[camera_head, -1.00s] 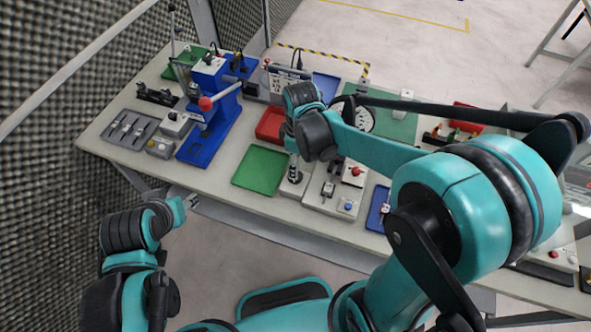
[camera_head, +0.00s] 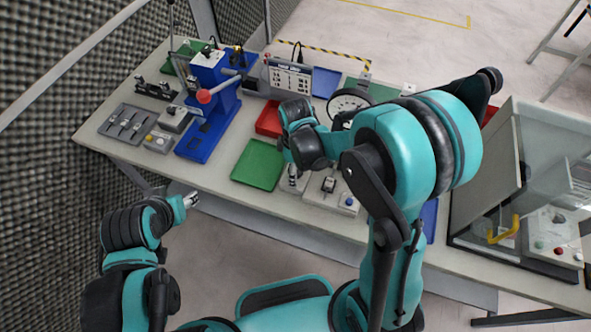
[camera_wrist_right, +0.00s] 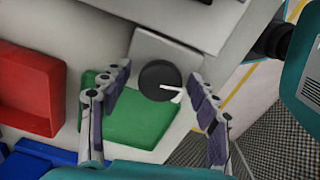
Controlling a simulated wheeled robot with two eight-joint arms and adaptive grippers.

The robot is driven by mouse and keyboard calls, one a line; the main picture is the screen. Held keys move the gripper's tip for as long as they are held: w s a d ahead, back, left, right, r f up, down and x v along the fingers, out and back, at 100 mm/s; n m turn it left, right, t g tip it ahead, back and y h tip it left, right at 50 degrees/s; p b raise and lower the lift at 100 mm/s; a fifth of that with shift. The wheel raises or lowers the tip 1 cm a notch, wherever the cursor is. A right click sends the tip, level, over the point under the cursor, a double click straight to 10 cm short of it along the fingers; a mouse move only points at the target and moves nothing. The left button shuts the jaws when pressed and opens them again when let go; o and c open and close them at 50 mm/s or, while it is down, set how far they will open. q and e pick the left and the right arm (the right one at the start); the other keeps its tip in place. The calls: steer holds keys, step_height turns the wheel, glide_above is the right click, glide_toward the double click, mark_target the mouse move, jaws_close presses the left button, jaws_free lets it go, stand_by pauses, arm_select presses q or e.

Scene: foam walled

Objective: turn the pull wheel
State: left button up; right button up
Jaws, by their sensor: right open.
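A black round knob or wheel (camera_wrist_right: 160,80) with a white pointer-like strip sits on a pale grey base in the right wrist view. My right gripper (camera_wrist_right: 159,72) is open, with one finger to each side of the black disc. Contact cannot be judged. In the head view my right wrist hides its fingers. My left gripper (camera_head: 190,200) is off the table's front edge, away from the post; its jaw state is unclear.
A green tray (camera_head: 258,165) lies left of the post, and a red tray (camera_head: 268,118) behind. A blue press (camera_head: 210,110) with a red-knobbed lever stands further left. A white-faced round dial (camera_head: 350,100) stands behind my right wrist. A clear-walled cabinet (camera_head: 530,160) stands right.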

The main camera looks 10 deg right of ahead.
steer(key=c, duration=1.2)
steer(key=shift+m, duration=0.3)
steer(key=m, duration=0.2)
steer(key=shift+m+b, duration=0.4)
steer(key=m, duration=0.4)
steer(key=shift+b, duration=0.35)
steer(key=m, duration=0.4)
steer(key=shift+m+b, duration=0.35)
steer(key=shift+m, duration=1.25)
